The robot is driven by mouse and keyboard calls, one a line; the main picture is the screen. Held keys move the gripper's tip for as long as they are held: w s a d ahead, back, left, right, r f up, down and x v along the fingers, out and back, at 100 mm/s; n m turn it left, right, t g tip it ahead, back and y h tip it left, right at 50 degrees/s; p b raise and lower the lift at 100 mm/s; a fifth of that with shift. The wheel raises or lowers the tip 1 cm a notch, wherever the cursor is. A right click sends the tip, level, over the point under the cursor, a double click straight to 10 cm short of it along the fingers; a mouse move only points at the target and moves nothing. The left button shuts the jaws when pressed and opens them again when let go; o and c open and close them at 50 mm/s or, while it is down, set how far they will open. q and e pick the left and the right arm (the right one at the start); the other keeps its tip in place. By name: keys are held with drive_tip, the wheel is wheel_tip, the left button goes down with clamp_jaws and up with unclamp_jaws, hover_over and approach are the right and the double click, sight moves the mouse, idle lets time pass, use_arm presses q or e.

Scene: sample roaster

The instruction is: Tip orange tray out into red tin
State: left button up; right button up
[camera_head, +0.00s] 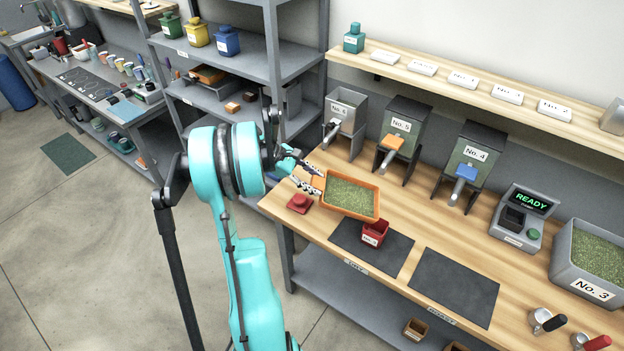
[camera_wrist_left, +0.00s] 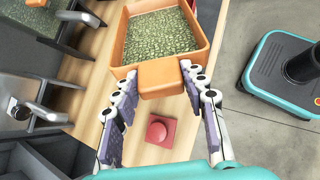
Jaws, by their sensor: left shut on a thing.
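The orange tray (camera_head: 350,197) holds a layer of green beans and is held above the bench, roughly level. My left gripper (camera_head: 314,183) is shut on the tab at its left end. In the left wrist view the two fingers (camera_wrist_left: 163,84) clasp that tab of the orange tray (camera_wrist_left: 200,56). The red tin (camera_head: 374,233) stands on a dark mat, just below and in front of the tray's near right corner. The tray hides part of what is behind it. My right gripper is not in view.
Dark mats (camera_head: 455,287) lie along the bench front. A red lid-like block (camera_head: 299,203) sits left of the tray. Dispensers No. 5 (camera_head: 406,129) and No. 4 (camera_head: 478,152) stand behind. A scale-like READY machine (camera_head: 518,219) and a grey No. 3 bin (camera_head: 562,271) are right.

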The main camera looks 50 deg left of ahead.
use_arm(q)
drive_tip(key=shift+w+d+r+m+g+y+p, duration=1)
drive_tip(key=shift+w+d+r+g+y+p, duration=1)
drive_tip(key=shift+d+r+y+p, duration=3.9)
drive_tip(key=w+d+f+y+b, duration=0.2)
drive_tip(key=d+b, duration=0.4)
drive_tip(key=d, duration=0.3)
drive_tip(key=w+d+f+m+g+y+b, duration=0.1)
drive_tip(key=w+d+y+b, duration=0.1)
drive_tip(key=w+d+b, duration=0.2)
drive_tip(key=shift+d+f+m+y+b, duration=0.35)
drive_tip(key=shift+d+b, duration=0.7)
drive_tip(key=shift+d, duration=1.35)
drive_tip(key=shift+r, duration=0.15)
wheel_tip(320, 180, up, 3)
drive_tip(key=shift+f+p, duration=0.1)
drive_tip(key=shift+p, duration=0.85)
drive_tip(key=shift+f, duration=0.15)
